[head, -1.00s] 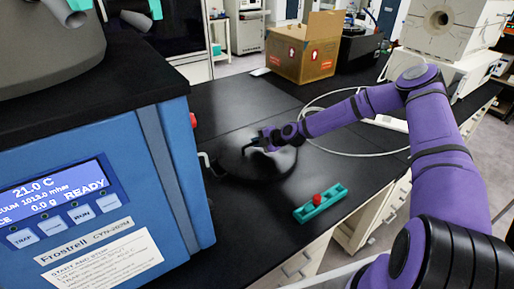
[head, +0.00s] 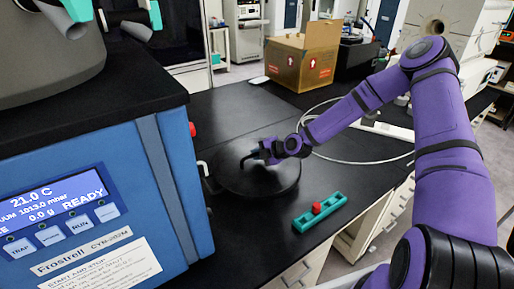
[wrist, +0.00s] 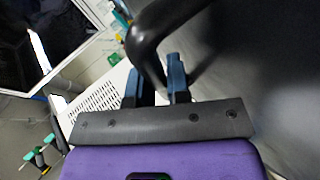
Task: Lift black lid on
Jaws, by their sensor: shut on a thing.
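The round black lid (head: 265,183) is over the black bench, right of the blue freeze dryer (head: 95,190). It looks roughly level; I cannot tell whether it touches the bench. My gripper (head: 254,157) reaches in from the right and is shut on the lid's curved black handle. In the wrist view, the handle (wrist: 147,45) passes between my two blue-grey fingers (wrist: 155,85), and the dark lid surface (wrist: 265,70) fills the right side. The dryer's display reads READY. Its grey vessel (head: 45,55) stands on top; the vessel's opening is out of view.
A teal rack (head: 335,204) with a red piece (head: 316,208) sits near the bench's front edge. A cardboard box (head: 300,58) stands at the back. A pale hose (head: 350,160) curves behind my arm. A red knob (head: 192,129) sticks out from the dryer's side.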

